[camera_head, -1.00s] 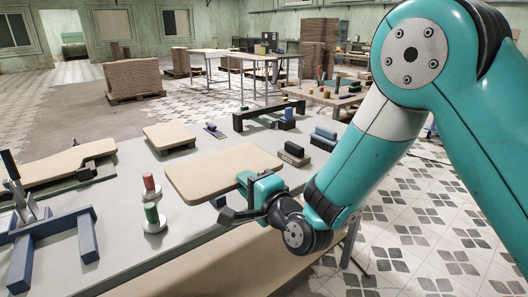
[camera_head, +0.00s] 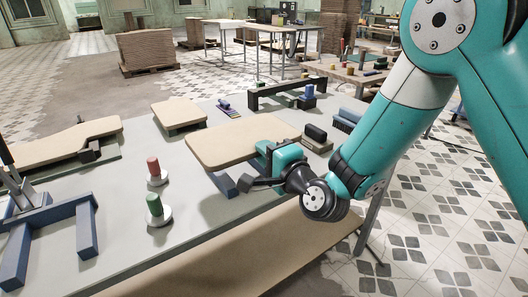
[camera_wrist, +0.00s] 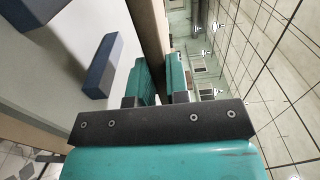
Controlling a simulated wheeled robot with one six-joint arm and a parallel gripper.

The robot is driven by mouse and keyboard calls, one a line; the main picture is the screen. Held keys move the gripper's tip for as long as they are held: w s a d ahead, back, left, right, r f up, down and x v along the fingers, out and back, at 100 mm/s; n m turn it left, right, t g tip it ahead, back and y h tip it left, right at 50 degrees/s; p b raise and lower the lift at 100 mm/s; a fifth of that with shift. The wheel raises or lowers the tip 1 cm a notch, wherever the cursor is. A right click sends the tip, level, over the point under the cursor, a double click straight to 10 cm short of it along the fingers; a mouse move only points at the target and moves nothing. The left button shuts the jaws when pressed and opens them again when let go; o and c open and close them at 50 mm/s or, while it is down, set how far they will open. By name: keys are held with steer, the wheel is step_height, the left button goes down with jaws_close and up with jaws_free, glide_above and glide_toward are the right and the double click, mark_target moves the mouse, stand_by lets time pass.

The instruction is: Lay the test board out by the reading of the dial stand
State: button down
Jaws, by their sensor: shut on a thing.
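My gripper (camera_head: 268,153) is shut on the near right edge of a flat tan board (camera_head: 228,137) with rounded corners. The board is held roughly level above the grey table, with blue blocks (camera_head: 224,185) partly hidden below it. In the wrist view, the teal fingers (camera_wrist: 160,80) are on both sides of the board (camera_wrist: 150,28), which shows edge-on. A smaller tan board (camera_head: 178,113) lies at the back left on a dark base. A longer shaped tan board (camera_head: 62,143) lies at the far left. I cannot tell which thing is the dial stand.
A red peg (camera_head: 153,167) and a green peg (camera_head: 155,205) stand on white discs. A blue frame (camera_head: 50,217) stands at front left. A black beam (camera_head: 285,90), a black-topped block (camera_head: 316,135) and blue blocks (camera_head: 346,120) stand behind. The table (camera_head: 125,235) is bare at front centre.

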steer(key=b, duration=0.7)
glide_above(266, 196)
steer(key=shift+w+a+f, duration=0.1)
steer(key=shift+w+f, duration=0.05)
steer(key=shift+f, duration=1.7)
steer(key=shift+w+a+f, duration=0.1)
steer(key=shift+f, duration=1.7)
steer(key=shift+f+b, duration=0.45)
steer(key=shift+f, duration=0.15)
steer(key=c, duration=1.2)
jaws_free()
steer(key=shift+f, duration=0.2)
steer(key=shift+b, duration=0.3)
steer(key=shift+s+d+f+b, duration=0.1)
steer(key=shift+s+d+b, duration=0.1)
steer(key=shift+b, duration=0.1)
steer(key=b+v, duration=0.4)
steer(key=b, duration=0.1)
steer(key=shift+s+d, duration=0.1)
steer(key=shift+s, duration=0.1)
steer(key=shift+s+d+b, duration=0.3)
steer(key=shift+s+b, duration=0.05)
steer(key=shift+s, duration=0.1)
